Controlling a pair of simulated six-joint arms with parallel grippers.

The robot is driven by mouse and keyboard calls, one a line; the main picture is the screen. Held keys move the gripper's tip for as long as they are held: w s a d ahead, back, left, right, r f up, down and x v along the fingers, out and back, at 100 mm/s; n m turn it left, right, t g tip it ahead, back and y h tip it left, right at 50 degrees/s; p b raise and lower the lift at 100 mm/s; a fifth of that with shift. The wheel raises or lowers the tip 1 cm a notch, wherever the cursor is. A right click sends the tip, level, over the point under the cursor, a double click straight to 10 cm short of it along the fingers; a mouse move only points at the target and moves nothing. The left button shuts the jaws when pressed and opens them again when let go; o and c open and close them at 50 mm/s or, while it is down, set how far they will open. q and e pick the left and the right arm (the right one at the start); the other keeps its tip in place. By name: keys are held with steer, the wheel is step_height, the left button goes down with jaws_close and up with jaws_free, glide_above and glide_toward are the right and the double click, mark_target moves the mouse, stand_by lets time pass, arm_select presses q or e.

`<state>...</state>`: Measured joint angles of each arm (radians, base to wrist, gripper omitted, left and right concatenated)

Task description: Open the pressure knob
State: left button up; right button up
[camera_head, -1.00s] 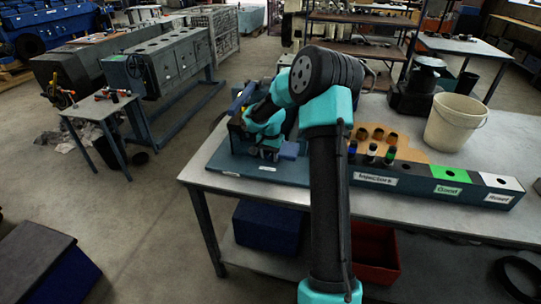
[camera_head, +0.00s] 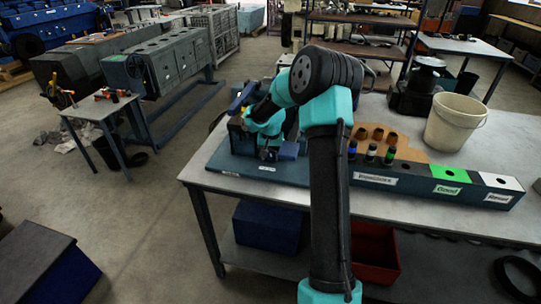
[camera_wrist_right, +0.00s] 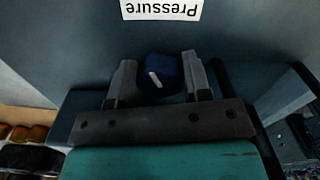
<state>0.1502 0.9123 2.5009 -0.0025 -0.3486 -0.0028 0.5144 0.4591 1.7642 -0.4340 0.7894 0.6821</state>
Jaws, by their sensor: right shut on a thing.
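The pressure knob (camera_wrist_right: 162,72) is dark blue with a white pointer mark, which stands tilted. It sits on a grey-blue face below the label "Pressure" (camera_wrist_right: 161,9), which reads upside down in the right wrist view. My right gripper (camera_wrist_right: 160,78) is shut on the knob, one finger on each side of it. In the head view my right gripper (camera_head: 268,153) is at the blue test stand (camera_head: 215,160) on the left end of the table; the knob is hard to make out there. My left gripper is not in view.
The long injector rack (camera_head: 410,185) with green and white ends runs along the table's front. Several injectors stand at its left end. A white bucket (camera_head: 454,122) stands behind it. Orange-brown cups (camera_head: 377,134) sit on a tan patch near my arm.

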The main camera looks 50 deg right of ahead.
mark_target(271, 154)
steer(key=o, duration=0.9)
step_height(271, 154, up, 17)
steer(key=shift+r, duration=0.2)
stand_by(0.4)
